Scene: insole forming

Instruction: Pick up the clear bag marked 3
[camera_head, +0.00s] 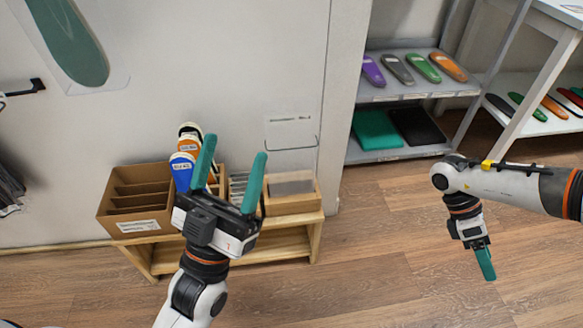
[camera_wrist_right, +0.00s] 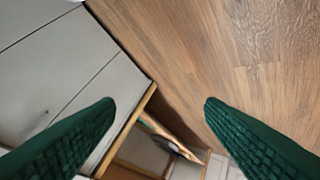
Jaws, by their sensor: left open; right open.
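A pale translucent sheet (camera_head: 291,184) stands in a small wooden box at the right end of the low bench. It may be clear bags, but no mark 3 is readable. My left gripper (camera_head: 231,156) is open and empty, its two green fingers pointing up in front of the bench. It hides part of the boxes behind it. My right gripper (camera_head: 485,264) hangs over the bare floor at the right, far from the bench. In the right wrist view its green fingers (camera_wrist_right: 158,105) are spread with nothing held between them.
A divided cardboard box (camera_head: 117,228) stands on the wooden bench (camera_head: 282,246), with several insoles (camera_head: 182,170) beside it. Shelves (camera_head: 402,91) with coloured insoles stand at the back right. The wood floor (camera_head: 380,240) between bench and right arm is clear.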

